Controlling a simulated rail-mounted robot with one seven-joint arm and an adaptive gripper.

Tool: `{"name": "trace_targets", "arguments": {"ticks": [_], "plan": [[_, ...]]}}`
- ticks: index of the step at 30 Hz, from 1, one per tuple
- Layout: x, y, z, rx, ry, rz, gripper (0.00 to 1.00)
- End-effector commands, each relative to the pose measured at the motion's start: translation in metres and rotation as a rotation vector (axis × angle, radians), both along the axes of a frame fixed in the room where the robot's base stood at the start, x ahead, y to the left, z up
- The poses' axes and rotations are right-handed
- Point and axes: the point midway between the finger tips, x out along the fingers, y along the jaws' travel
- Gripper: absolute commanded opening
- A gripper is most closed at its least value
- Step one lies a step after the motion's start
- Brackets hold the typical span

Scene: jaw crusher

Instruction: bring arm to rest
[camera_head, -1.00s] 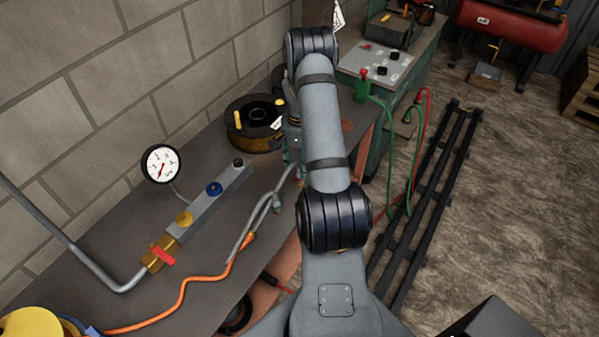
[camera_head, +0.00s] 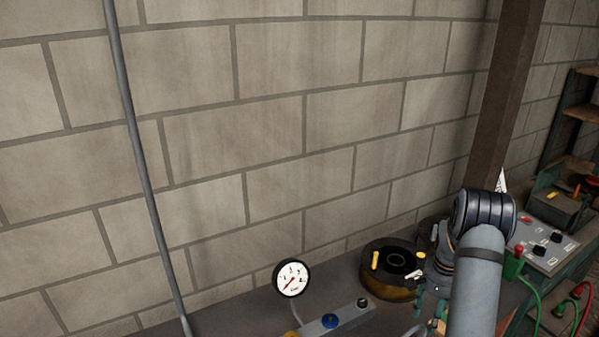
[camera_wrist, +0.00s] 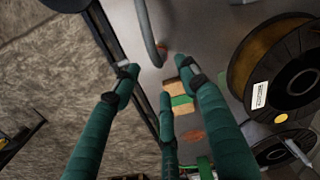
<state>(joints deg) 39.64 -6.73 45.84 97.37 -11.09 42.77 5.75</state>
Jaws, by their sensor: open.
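My gripper shows in the wrist view (camera_wrist: 158,82) with its green fingers spread apart and nothing between them. It points down over the workbench edge. In the head view my arm is at the lower right, bent beside the black-and-brown spool (camera_head: 391,268). My gripper is mostly hidden there behind my arm and the frame's lower edge. The spool also shows at the right of the wrist view (camera_wrist: 262,75), apart from the fingers. A small tan and green object (camera_wrist: 182,98) lies beyond the fingers; I cannot tell what it is.
The grey workbench (camera_head: 345,287) runs along the block wall (camera_head: 260,130). A pressure gauge (camera_head: 291,278) and a blue-knobbed manifold (camera_head: 331,321) stand left of the spool. A control box (camera_head: 541,244) is at right, near a brown post (camera_head: 506,95). A grey pipe (camera_head: 140,150) rises at left.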

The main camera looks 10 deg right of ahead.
Motion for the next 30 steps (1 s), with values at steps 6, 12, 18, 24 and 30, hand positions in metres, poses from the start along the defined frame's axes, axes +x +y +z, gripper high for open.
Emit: {"name": "trace_targets", "arguments": {"ticks": [6,12,18,24,30], "plan": [[-0.002,0.001,-0.041,0.004,0.005,0.000,0.43],[-0.001,0.001,-0.079,0.002,0.003,-0.001,0.43],[-0.001,0.000,-0.103,0.001,0.001,0.000,0.43],[0.000,0.000,-0.105,0.000,0.000,0.000,0.43],[0.000,0.000,-0.106,0.000,0.000,0.000,0.43]]}}
